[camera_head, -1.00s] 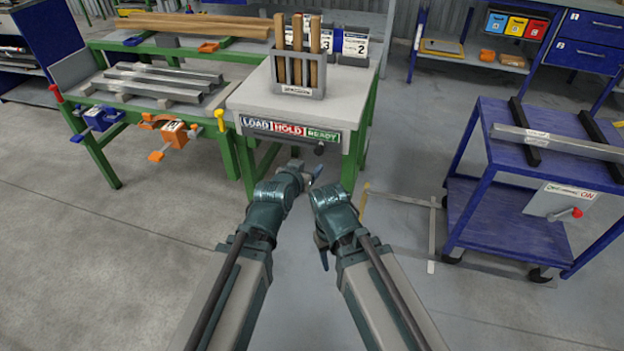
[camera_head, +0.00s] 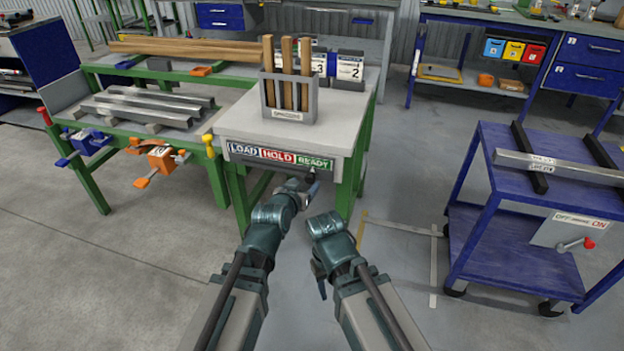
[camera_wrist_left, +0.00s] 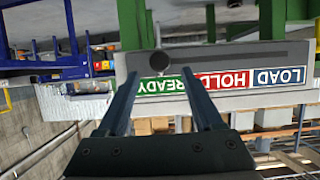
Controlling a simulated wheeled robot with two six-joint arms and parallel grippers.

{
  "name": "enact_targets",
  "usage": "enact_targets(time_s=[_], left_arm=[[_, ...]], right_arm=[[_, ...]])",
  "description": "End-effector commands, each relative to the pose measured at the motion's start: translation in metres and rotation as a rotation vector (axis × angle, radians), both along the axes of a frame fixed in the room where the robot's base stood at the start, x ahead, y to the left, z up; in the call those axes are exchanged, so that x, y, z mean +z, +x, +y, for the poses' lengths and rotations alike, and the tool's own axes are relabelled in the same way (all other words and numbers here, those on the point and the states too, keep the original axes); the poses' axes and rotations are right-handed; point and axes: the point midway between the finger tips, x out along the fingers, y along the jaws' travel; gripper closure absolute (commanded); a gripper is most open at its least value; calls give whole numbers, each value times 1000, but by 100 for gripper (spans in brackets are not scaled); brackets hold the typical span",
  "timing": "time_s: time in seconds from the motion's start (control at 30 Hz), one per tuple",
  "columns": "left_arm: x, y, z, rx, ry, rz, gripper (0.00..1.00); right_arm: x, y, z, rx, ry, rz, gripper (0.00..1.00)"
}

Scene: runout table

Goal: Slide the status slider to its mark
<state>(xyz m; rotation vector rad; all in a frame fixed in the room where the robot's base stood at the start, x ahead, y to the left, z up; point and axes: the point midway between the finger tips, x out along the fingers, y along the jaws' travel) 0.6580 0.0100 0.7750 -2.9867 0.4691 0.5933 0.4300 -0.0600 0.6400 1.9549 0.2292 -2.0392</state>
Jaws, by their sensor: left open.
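The status strip (camera_head: 278,156) on the front of the grey-topped green table reads LOAD, HOLD and READY from left to right. The dark round slider knob (camera_head: 312,173) sits below the READY field. In the left wrist view the strip appears upside down, and the knob (camera_wrist_left: 144,63) is by the green READY end. My left gripper (camera_head: 310,188) is just in front of the knob. Its two fingers (camera_wrist_left: 160,78) are open and point at the knob, with nothing between them that I can see held. My right gripper (camera_head: 321,287) is low beside its forearm, mostly hidden.
A grey holder (camera_head: 288,97) with wooden sticks stands on the table. Orange and blue clamps (camera_head: 160,158) hang on the bench at left. A blue cart (camera_head: 540,165) with an OFF/ON lever stands at right. The floor between the table and cart is clear.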

Motion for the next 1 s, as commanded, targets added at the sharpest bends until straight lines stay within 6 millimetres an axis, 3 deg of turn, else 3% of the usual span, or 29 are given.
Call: enact_targets(time_s=[0.03,0.2,0.57,0.93,1.0], left_arm=[[-9,13,-3,0,0,0,32],[-17,31,-7,-2,-1,0,32],[-18,36,-9,-3,0,0,32],[-18,36,-9,-3,0,0,97],[-18,36,-9,-3,0,0,100]], right_arm=[[-9,0,0,0,0,0,50],[-17,0,0,0,0,0,50],[-18,0,0,0,0,0,50],[-18,0,0,0,0,0,50],[-18,0,0,0,0,0,50]])
